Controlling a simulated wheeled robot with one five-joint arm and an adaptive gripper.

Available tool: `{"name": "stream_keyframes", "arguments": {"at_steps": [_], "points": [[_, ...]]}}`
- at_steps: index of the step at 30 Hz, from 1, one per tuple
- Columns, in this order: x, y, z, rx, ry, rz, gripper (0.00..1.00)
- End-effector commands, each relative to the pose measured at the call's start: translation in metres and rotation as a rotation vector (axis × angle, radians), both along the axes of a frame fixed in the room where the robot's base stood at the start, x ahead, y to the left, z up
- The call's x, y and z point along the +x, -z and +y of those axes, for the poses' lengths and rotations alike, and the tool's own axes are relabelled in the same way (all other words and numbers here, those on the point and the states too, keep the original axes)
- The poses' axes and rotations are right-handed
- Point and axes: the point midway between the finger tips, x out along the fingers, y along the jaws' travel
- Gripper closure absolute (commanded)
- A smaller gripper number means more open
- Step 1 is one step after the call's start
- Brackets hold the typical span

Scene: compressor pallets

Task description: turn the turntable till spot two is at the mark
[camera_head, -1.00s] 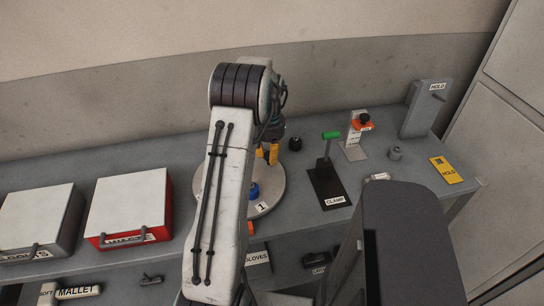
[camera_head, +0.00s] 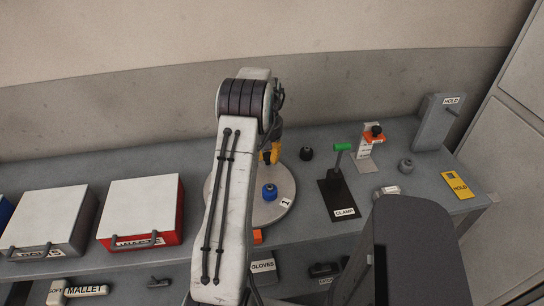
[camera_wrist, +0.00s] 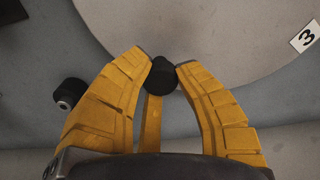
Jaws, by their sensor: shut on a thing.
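The turntable (camera_head: 283,180) is a round grey disc on the bench, partly hidden behind my arm. Its label 1 (camera_head: 286,202) faces the right front, turned sideways. A blue knobbed piece (camera_head: 269,192) stands on the disc. In the wrist view the disc (camera_wrist: 215,30) shows label 3 (camera_wrist: 304,38) at the right. My gripper (camera_head: 269,156), with yellow fingers, is at the disc's back edge. In the wrist view its fingertips (camera_wrist: 163,72) are shut on a black knob (camera_wrist: 162,78) at the rim. Spot two's label is not visible.
A black knob (camera_head: 306,153) stands on the bench right of the disc. A white-lidded red box (camera_head: 140,215) stands left.

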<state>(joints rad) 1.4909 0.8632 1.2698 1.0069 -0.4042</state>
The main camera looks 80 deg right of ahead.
Motion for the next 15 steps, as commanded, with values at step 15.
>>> {"name": "stream_keyframes", "arguments": {"at_steps": [15], "points": [[0.029, 0.004, -0.002, 0.011, -0.260, 0.001, 1.00]]}}
